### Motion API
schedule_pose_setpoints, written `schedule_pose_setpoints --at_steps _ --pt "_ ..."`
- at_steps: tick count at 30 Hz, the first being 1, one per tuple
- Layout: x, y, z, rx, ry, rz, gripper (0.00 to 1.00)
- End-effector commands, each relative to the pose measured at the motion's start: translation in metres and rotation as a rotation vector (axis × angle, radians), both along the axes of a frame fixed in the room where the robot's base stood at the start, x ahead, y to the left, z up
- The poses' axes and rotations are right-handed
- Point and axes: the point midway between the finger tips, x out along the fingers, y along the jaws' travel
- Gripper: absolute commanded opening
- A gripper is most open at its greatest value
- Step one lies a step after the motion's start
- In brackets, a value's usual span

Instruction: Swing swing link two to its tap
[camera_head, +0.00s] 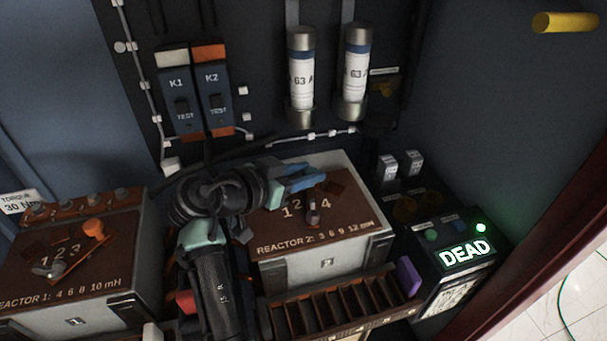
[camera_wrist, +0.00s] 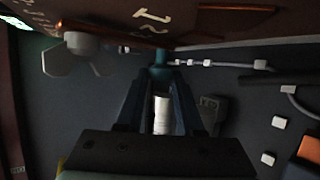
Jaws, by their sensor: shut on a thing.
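The reactor 2 box (camera_head: 330,238) has a brown top with tap numbers. My gripper (camera_head: 312,178) is over the back part of this top, with its blue fingers closed. In the wrist view the fingers (camera_wrist: 160,75) meet on a small teal knob (camera_wrist: 160,58), which I take to be the handle of swing link two. The link's bar is mostly hidden by the fingers. A grey wing nut (camera_head: 312,212) stands on the top between the numbers 2 and 4; it also shows in the wrist view (camera_wrist: 78,43). Which tap the link touches cannot be told.
The reactor 1 box (camera_head: 70,290) with an orange knob (camera_head: 94,229) stands at left. A divided brown tray (camera_head: 345,305) is in front. A lit DEAD indicator box (camera_head: 462,252) stands at right. Two fuses (camera_head: 301,75) and the K1 and K2 units (camera_head: 180,95) are on the back panel.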

Motion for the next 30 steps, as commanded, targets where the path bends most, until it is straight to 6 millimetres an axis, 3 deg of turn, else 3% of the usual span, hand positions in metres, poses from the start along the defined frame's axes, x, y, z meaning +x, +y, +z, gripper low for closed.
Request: schedule_pose_setpoints --at_steps 7,8,12,23,30 --pt "0.000 -0.001 -0.001 0.000 0.004 -0.001 0.00" --pt "0.000 -0.001 -0.001 0.000 0.004 -0.001 0.41" --pt "0.000 -0.001 -0.001 0.000 0.003 0.000 0.66" --pt "-0.002 0.003 0.002 -0.001 0.001 0.003 0.66" --pt "-0.029 0.030 0.018 0.001 -0.001 0.005 0.66"
